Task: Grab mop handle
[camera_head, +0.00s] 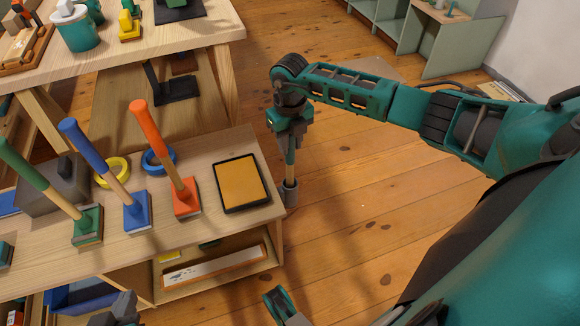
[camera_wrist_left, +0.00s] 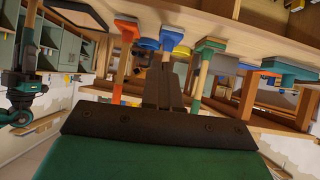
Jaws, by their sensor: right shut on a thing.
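My right gripper (camera_head: 290,128) points down beside the low bench's right end. The handle also shows at the left of the left wrist view (camera_wrist_left: 29,35). Three long-handled tools stand on the bench: green (camera_head: 88,226), blue (camera_head: 137,212) and orange (camera_head: 186,199). My left gripper (camera_head: 122,308) is partly in view at the bottom edge, apart from these tools. In the left wrist view its fingers (camera_wrist_left: 163,88) are together and empty.
The low wooden bench (camera_head: 222,150) also bears a black-framed yellow pad (camera_head: 241,183), a yellow ring (camera_head: 111,172), a blue ring (camera_head: 158,160) and a grey box (camera_head: 58,188). A higher table (camera_head: 190,42) stands behind it. The wooden floor (camera_head: 350,220) to the right is mostly clear.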

